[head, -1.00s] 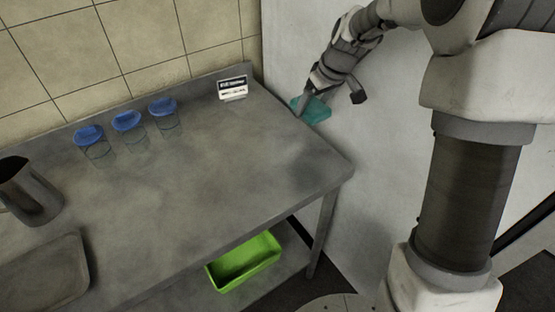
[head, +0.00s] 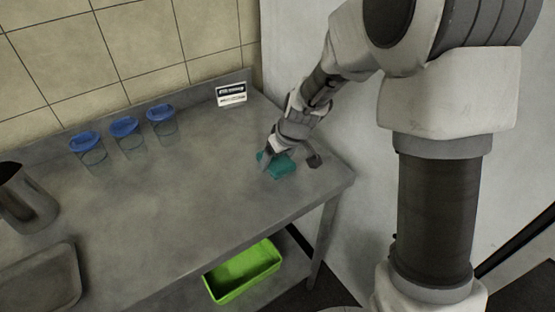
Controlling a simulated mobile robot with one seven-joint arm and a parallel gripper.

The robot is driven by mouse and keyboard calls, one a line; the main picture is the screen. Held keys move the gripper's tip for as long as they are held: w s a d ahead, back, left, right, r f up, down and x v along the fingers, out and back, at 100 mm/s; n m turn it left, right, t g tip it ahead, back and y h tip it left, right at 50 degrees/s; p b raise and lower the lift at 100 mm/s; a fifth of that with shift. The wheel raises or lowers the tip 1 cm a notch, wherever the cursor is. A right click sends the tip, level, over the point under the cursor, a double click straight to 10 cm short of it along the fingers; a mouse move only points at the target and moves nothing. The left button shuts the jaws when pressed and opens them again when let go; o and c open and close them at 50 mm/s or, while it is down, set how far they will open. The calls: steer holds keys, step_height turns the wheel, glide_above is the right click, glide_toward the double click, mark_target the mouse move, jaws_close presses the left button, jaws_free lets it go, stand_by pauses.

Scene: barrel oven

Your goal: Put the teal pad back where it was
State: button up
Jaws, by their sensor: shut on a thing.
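The teal pad (head: 282,167) is at the right part of the grey metal table (head: 190,205), seen in the head view. My gripper (head: 268,160) is shut on the pad, with a finger showing at the pad's left side. Part of the pad is hidden by the gripper. I cannot tell whether the pad touches the tabletop or hangs just above it.
Three clear jars with blue lids (head: 125,128) stand towards the back. A small sign (head: 231,94) is at the back right. A metal pitcher (head: 28,200) and a tray (head: 40,285) are at left. A green bin (head: 243,270) sits below. The table's middle is clear.

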steer(key=o, duration=1.1)
steer(key=shift+f, duration=0.1)
steer(key=p+v, duration=0.2)
steer(key=v, duration=1)
steer(key=shift+s+d, duration=0.1)
steer(key=shift+s+d+r+m+t+h, duration=0.4)
steer(key=shift+s+d+r+m, duration=1.1)
steer(key=shift+s, duration=1.95)
steer(key=shift+s+d+r+m+t+h, duration=0.35)
steer(key=shift+s+d+r+m, duration=0.4)
steer(key=shift+s+d+r, duration=2.05)
steer(key=shift+s+d+r+m+t+h, duration=0.35)
steer(key=shift+s+d+r+m, duration=0.8)
steer(key=shift+s, duration=2.9)
steer(key=shift+d+f, duration=0.15)
